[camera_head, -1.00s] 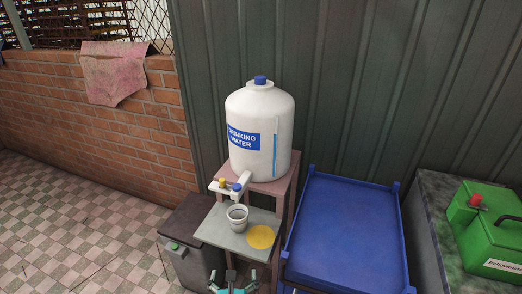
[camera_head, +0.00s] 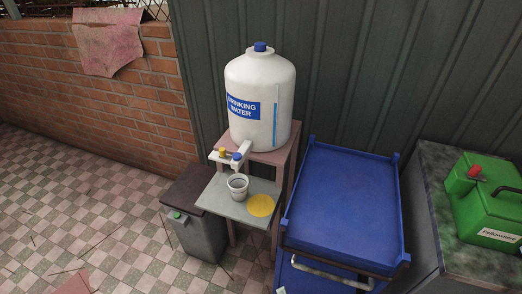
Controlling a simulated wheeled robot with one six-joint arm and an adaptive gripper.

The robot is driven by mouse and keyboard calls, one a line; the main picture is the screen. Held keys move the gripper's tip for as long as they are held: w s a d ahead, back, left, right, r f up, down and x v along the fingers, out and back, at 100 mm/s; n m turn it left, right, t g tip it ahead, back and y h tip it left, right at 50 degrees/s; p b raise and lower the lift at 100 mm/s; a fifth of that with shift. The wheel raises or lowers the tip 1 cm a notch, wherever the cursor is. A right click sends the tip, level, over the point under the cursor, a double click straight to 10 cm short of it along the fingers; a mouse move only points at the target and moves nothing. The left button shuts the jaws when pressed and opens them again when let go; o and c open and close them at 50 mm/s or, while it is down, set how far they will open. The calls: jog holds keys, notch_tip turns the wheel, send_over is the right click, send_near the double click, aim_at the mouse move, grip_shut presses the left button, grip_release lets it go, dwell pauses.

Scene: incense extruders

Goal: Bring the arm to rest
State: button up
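My gripper is out of the picture now, and no part of my arm clearly shows. A white drinking water tank (camera_head: 258,100) with a blue cap stands on a brownish stand (camera_head: 286,160). Its tap arm with a yellow and a blue knob (camera_head: 230,156) reaches out over a lower grey shelf (camera_head: 222,203). A grey cup (camera_head: 238,187) stands upright on that shelf below the tap. A flat yellow disc (camera_head: 262,206) lies beside the cup, to its right. Nothing shows whether my gripper holds anything.
A blue cart (camera_head: 343,205) with a grey handle (camera_head: 330,274) stands right of the water stand. A dark bin (camera_head: 197,225) stands left of it. Further right, a green can (camera_head: 480,205) sits on a grey counter (camera_head: 455,255). The tiled floor (camera_head: 90,215) at left is largely open.

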jog(key=s+d+r+m, duration=0.3)
jog(key=s+r+m, duration=0.1)
jog(key=s+m, duration=0.4)
jog(key=s+d+r+m+t+h, duration=0.1)
jog(key=s+d+r+m, duration=0.3)
jog(key=s+m, duration=0.4)
jog(key=s+d+r+m+t+h, duration=0.1)
jog(key=s+d+r+m, duration=0.3)
jog(key=s+m, duration=0.4)
jog(key=shift+s+r, duration=0.15)
jog(key=shift+r, duration=0.3)
jog(key=shift+c, duration=0.3)
